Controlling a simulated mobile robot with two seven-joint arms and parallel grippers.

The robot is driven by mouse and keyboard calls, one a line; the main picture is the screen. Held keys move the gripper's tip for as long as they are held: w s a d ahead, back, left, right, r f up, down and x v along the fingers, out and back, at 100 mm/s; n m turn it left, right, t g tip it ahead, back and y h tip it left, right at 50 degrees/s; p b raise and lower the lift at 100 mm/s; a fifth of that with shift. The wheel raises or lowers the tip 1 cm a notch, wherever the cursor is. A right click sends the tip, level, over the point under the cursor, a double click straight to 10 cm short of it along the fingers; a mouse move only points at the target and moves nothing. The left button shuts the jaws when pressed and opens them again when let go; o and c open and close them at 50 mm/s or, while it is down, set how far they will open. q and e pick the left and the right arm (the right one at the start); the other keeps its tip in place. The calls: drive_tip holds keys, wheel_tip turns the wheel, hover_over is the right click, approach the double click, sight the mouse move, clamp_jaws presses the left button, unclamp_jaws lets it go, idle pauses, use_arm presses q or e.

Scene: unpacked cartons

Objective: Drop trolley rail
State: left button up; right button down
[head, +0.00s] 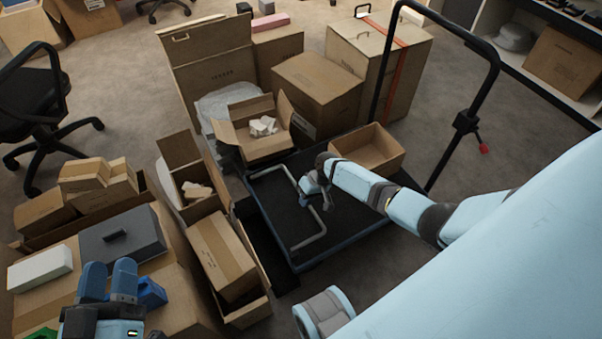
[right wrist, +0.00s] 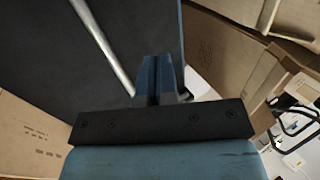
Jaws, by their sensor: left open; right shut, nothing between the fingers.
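The trolley (head: 345,250) has a dark deck with a blue edge. A grey U-shaped rail (head: 308,210) lies low over the deck, apparently folded flat; it also shows as a pale bar in the right wrist view (right wrist: 103,45). My right gripper (head: 312,192) is shut and empty, just above the deck beside the rail; I cannot tell if it touches it. Its closed blue fingers show in the right wrist view (right wrist: 158,80). My left gripper (head: 108,280) is open and empty over the cartons at the lower left.
A tall black handle frame (head: 485,90) with a red-tipped lever (head: 483,149) rises at the right. An open carton (head: 370,150) stands at the deck's far end. Cartons crowd the left and back. A grey case (head: 122,240) lies near my left gripper. An office chair (head: 35,105) stands far left.

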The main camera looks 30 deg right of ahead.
sight(314, 211)
drive_tip(key=d+f+y+b, duration=0.1)
drive_tip(key=f+b, duration=0.1)
drive_tip(key=d+f+y+b, duration=0.1)
drive_tip(key=f+b, duration=0.1)
drive_tip(key=b, duration=0.1)
drive_tip(key=d+f+y+b, duration=0.1)
drive_tip(key=d+f+b, duration=0.1)
drive_tip(key=f, duration=0.1)
drive_tip(key=shift+s+d+b, duration=0.1)
drive_tip(key=shift+b, duration=0.3)
drive_tip(key=shift+d+f+b, duration=0.25)
drive_tip(key=shift+f+b, duration=0.35)
drive_tip(key=shift+f, duration=0.2)
use_arm(q)
wheel_tip(314, 211, down, 8)
drive_tip(key=w+d+m+g, duration=0.1)
drive_tip(key=m+g, duration=0.1)
drive_tip(key=shift+h, duration=0.4)
use_arm(e)
drive_tip(key=shift+s+d+f, duration=0.1)
drive_tip(key=shift+f, duration=0.15)
use_arm(q)
drive_tip(key=shift+d+f, duration=0.1)
use_arm(e)
drive_tip(key=shift+f, duration=0.1)
